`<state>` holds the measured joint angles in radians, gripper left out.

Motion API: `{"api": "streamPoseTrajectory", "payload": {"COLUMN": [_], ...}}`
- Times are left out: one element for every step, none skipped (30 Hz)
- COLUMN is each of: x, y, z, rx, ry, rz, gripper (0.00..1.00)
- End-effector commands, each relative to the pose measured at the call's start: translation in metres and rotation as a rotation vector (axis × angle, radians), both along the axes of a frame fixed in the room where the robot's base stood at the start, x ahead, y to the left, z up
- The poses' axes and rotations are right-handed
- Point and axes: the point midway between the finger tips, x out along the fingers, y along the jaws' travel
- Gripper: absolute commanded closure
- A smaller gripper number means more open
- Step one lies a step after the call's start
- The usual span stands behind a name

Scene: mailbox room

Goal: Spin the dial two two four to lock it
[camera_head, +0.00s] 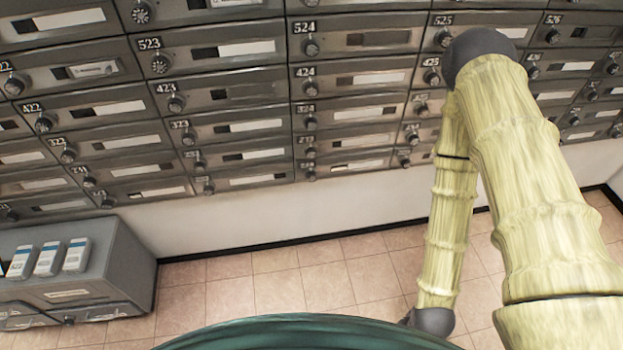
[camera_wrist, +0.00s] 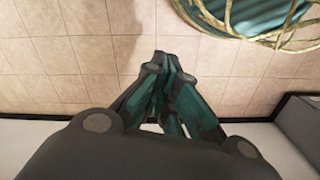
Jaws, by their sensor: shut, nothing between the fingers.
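Grey mailboxes with numbered plates and round dark dials fill the wall in the head view. In the column under 524 and 424, a lower door has a small blurred number that may be 224, with its dial (camera_head: 311,152) at the door's left. The dial's setting is too small to read. My gripper (camera_wrist: 160,62) is shut and empty in the wrist view, pointing over the tiled floor. It is away from the dials. In the head view my arm comes down on the right and the gripper itself is not shown.
A grey cabinet (camera_head: 110,265) with several small boxes (camera_head: 48,258) on top stands at the lower left. Bare white wall (camera_head: 240,215) lies below the mailboxes. The tiled floor (camera_head: 270,290) is clear between the cabinet and my arm.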

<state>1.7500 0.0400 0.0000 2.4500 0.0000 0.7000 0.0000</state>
Motion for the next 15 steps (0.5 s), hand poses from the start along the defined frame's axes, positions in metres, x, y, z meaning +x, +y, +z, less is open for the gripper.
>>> {"api": "streamPoseTrajectory", "payload": {"x": [0.000, 0.001, 0.005, 0.008, 0.014, 0.023, 0.032, 0.043, 0.058, 0.071, 0.084, 0.102, 0.115, 0.128, 0.146], "y": [0.000, 0.001, 0.002, 0.005, 0.008, 0.013, 0.019, 0.024, 0.033, 0.041, 0.049, 0.060, 0.068, 0.076, 0.086], "z": [0.000, -0.002, -0.005, -0.008, -0.012, -0.019, -0.025, -0.032, -0.040, -0.046, -0.052, -0.058, -0.062, -0.066, -0.069], "rx": [0.000, 0.001, 0.004, 0.008, 0.013, 0.023, 0.031, 0.039, 0.050, 0.059, 0.066, 0.074, 0.077, 0.079, 0.080], "ry": [-0.001, -0.004, -0.013, -0.024, -0.039, -0.068, -0.095, -0.127, -0.175, -0.215, -0.256, -0.315, -0.359, -0.402, -0.461], "rz": [0.001, 0.004, 0.012, 0.022, 0.035, 0.060, 0.083, 0.110, 0.151, 0.183, 0.217, 0.264, 0.296, 0.328, 0.369], "gripper": [0.91, 0.85, 0.78, 0.73, 0.67, 0.60, 0.54, 0.49, 0.45, 0.45, 0.45, 0.45, 0.45, 0.45, 0.45]}}
